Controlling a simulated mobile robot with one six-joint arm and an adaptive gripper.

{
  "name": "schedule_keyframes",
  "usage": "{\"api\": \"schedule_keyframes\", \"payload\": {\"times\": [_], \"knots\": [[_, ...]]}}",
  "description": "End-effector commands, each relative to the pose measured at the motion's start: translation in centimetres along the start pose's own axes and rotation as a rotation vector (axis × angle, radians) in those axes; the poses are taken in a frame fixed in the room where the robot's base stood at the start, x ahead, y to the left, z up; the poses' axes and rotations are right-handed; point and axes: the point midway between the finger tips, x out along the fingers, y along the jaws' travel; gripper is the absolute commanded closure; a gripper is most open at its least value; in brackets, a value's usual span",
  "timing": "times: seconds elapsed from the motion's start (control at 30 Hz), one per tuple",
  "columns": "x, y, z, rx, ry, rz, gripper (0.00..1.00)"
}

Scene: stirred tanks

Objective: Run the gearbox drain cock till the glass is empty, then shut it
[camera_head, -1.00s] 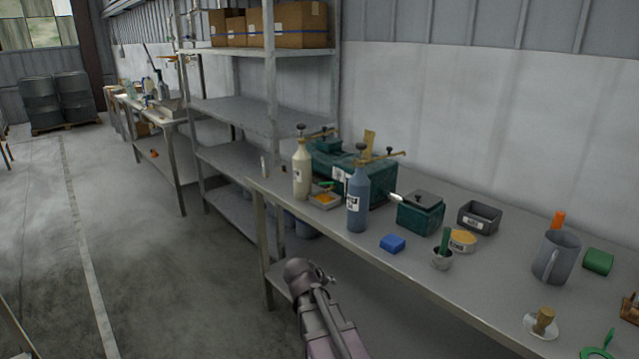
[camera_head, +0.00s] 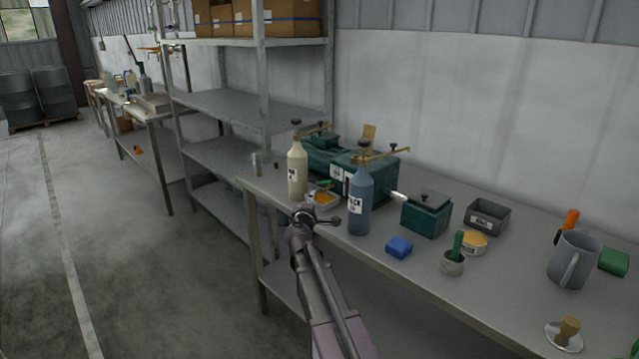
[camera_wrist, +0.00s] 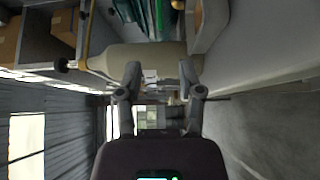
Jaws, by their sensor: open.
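Green gearbox-like housings stand at the back of the bench, one behind (camera_head: 322,152) and one in front (camera_head: 380,178). Each carries a brass bar with a dark knob. A small dark strip with a white label shows on the front one; I cannot tell whether it is the glass. I cannot make out the drain cock or any oil level. My gripper (camera_head: 318,218) is at the bench's front-left edge, near a cream bottle (camera_head: 297,170). In the wrist view my gripper (camera_wrist: 160,69) is open and empty, with the cream bottle (camera_wrist: 135,57) appearing sideways beyond its fingers.
A blue bottle (camera_head: 360,203) stands right of my gripper. A small green box (camera_head: 426,216), a blue block (camera_head: 399,247), a grey bin (camera_head: 487,216) and a grey jug (camera_head: 574,262) follow along the bench (camera_head: 500,290). Shelving (camera_head: 230,108) stands left; the floor there is clear.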

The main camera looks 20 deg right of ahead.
Motion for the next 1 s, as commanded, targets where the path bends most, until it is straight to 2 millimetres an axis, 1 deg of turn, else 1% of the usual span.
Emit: {"api": "schedule_keyframes", "payload": {"times": [0.37,0.57,0.77,1.0], "knots": [[0.1,0.0,0.0,0.000,-0.001,0.000,0.51],[1.1,0.0,0.0,0.001,-0.002,-0.001,0.51],[3.4,0.0,0.1,0.001,-0.004,-0.001,0.51],[7.0,0.0,0.0,0.001,-0.003,-0.001,0.51]]}}
